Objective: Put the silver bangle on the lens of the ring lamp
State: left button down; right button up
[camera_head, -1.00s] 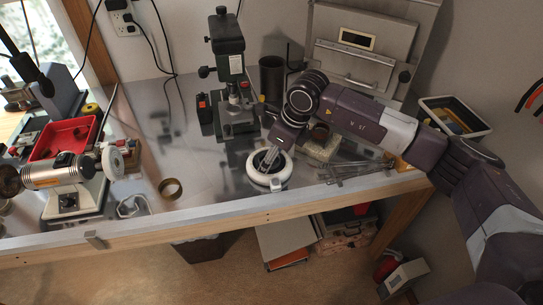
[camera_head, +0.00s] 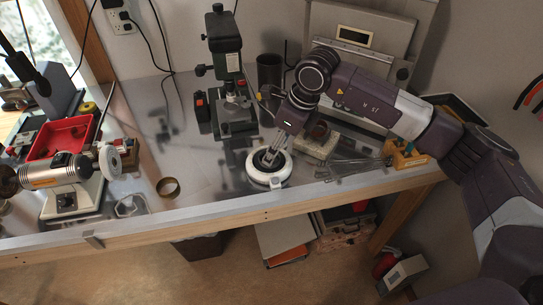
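The ring lamp (camera_head: 269,180) lies on the metal bench near its front edge, a white ring with a dark round lens in the middle. My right gripper (camera_head: 271,158) reaches down over the lamp, its fingers pointing at the lens and covering part of it. I cannot tell whether the fingers are open or shut, or touching the lens. I cannot make out a silver bangle for certain; it may be hidden at the fingers. A brass-coloured ring (camera_head: 168,187) stands on the bench to the left of the lamp. My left gripper is not in view.
A green drill press (camera_head: 230,85) stands behind the lamp, with a dark cup (camera_head: 270,75) beside it. A pale block (camera_head: 317,144) and thin metal tools (camera_head: 355,168) lie to the right. A bench grinder (camera_head: 65,180) and red tray (camera_head: 62,137) are at the left.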

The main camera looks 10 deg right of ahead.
jog(key=b+v, duration=0.1)
jog(key=v, duration=0.6)
jog(key=shift+r, duration=0.45)
jog(key=shift+a, duration=0.15)
